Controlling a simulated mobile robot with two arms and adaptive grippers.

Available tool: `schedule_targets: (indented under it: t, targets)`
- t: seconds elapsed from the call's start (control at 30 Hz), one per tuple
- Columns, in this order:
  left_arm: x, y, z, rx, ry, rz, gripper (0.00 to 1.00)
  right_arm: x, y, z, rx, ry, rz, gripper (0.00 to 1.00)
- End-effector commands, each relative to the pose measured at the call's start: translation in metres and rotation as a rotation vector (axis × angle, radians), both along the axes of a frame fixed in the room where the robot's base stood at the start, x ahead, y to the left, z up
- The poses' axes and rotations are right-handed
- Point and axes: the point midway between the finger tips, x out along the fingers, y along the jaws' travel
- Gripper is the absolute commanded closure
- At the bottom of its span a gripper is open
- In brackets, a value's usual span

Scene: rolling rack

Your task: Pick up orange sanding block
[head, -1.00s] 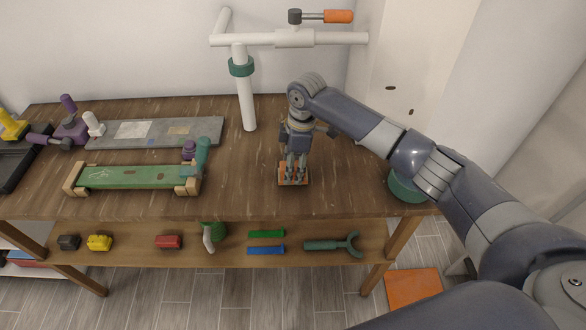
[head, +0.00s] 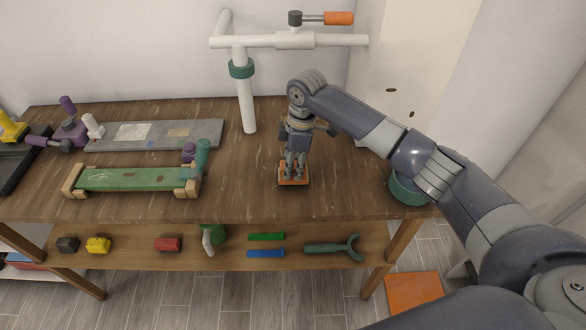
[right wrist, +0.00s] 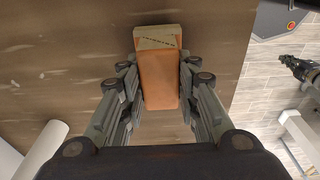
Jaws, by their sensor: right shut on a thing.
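The orange sanding block (head: 292,181) is at the front of the wooden table's top, under my right gripper (head: 294,172). In the right wrist view the orange sanding block (right wrist: 159,76) has a tan strip at one end. The fingers of my right gripper (right wrist: 160,88) are on both of its long sides, shut on it. The block looks to be on or very close to the tabletop; I cannot tell if there is a gap.
The wooden table (head: 250,190) holds a green board (head: 130,179) with wooden ends, a grey slab (head: 155,134) and a green round container (head: 405,188). A white pipe stand (head: 247,100) rises behind the gripper. Several tools lie on the lower shelf (head: 210,257).

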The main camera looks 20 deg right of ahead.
Motion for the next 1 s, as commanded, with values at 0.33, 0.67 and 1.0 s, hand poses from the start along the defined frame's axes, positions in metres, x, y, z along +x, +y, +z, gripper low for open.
schedule_targets:
  t: [0.33,0.67,1.0]
  targets:
    - [-0.001,0.000,-0.021,-0.001,0.002,0.000,1.00,-0.034,0.017,0.024,0.001,-0.002,0.007,0.96]
    - [-0.001,-0.001,-0.036,0.000,0.002,-0.001,1.00,-0.102,0.048,0.032,0.002,-0.002,0.006,0.96]
    - [-0.001,-0.001,-0.042,-0.001,0.001,-0.001,1.00,-0.141,0.067,0.037,0.001,0.000,0.001,0.96]
